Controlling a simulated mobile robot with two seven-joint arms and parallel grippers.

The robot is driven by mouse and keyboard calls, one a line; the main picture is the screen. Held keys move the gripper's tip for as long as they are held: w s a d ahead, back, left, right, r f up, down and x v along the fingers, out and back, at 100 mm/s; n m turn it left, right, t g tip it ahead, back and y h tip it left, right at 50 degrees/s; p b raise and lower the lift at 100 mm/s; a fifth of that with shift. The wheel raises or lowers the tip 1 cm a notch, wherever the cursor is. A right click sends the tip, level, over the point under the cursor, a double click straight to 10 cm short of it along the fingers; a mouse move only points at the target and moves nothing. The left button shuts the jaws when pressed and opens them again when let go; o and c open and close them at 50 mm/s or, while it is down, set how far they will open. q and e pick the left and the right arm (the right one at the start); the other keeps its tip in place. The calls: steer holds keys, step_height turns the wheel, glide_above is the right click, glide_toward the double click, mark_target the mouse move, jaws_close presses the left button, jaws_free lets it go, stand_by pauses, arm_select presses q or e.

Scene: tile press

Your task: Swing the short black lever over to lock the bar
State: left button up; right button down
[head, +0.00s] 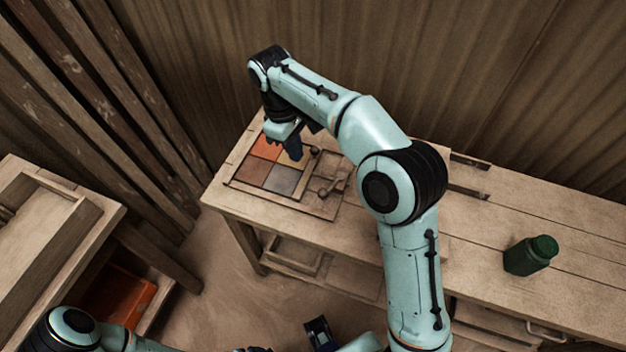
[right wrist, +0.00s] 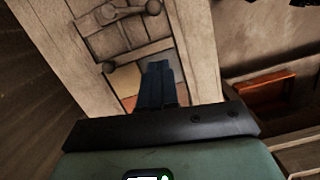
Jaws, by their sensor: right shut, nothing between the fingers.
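The tile press (head: 312,208) is a flat wooden frame on the bench, with orange (head: 266,147), brown (head: 253,172) and grey (head: 283,181) tiles. My right gripper (head: 292,155) is shut and empty over the tiles, beside the bar.
A green jar (head: 531,255) stands on the right part of the bench (head: 480,255). A second wooden bench (head: 50,235) is at the left, with an orange bin (head: 118,298) below. A corrugated wall rises behind. The bench between press and jar is mostly clear under my right arm.

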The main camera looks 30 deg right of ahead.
mark_target(322, 194)
steer(key=s+d+f+b, duration=0.2)
steer(key=s+f, duration=0.2)
steer(key=f, duration=0.5)
steer(key=shift+d, duration=0.3)
steer(key=shift+s+d+n, duration=0.25)
steer(key=shift+s+n, duration=0.9)
steer(key=shift+n, duration=0.15)
steer(key=shift+s, duration=0.15)
steer(key=s+n, duration=0.1)
steer(key=s+d+n, duration=0.1)
steer(key=n, duration=0.1)
steer(key=shift+s+d+t+h, duration=0.15)
steer(key=shift+d+t+h, duration=0.15)
steer(key=shift+h, duration=0.1)
steer(key=shift+s+d+p, duration=0.25)
steer(key=shift+s+p, duration=0.05)
steer(key=shift+s, duration=0.1)
stand_by(0.8)
